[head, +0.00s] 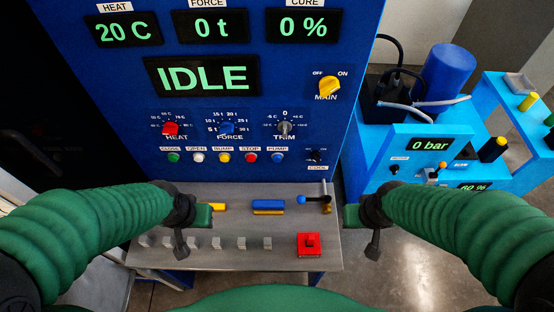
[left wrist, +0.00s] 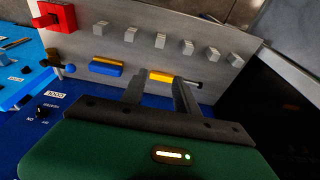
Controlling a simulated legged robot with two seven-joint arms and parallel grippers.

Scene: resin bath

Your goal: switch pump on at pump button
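The pump button (head: 278,157) is the small blue button under the PUMP label on the blue panel, right of the red STOP button, in the head view. My left gripper (head: 205,214) is in front of and below the panel, to the lower left of the button and apart from it. In the left wrist view my left gripper (left wrist: 158,82) has its two fingers apart with nothing held; a yellow piece on the ledge shows beyond them. My right gripper (head: 350,216) is to the lower right of the button, apart from it; its fingers cannot be made out.
The display (head: 203,77) reads IDLE. A yellow MAIN knob (head: 328,86) and HEAT, FORCE and TRIM knobs are above the button row. The grey ledge (head: 200,258) below carries several grey blocks, a blue-and-yellow piece (head: 268,207) and a red switch (head: 309,244). A light-blue cart (head: 400,145) stands right.

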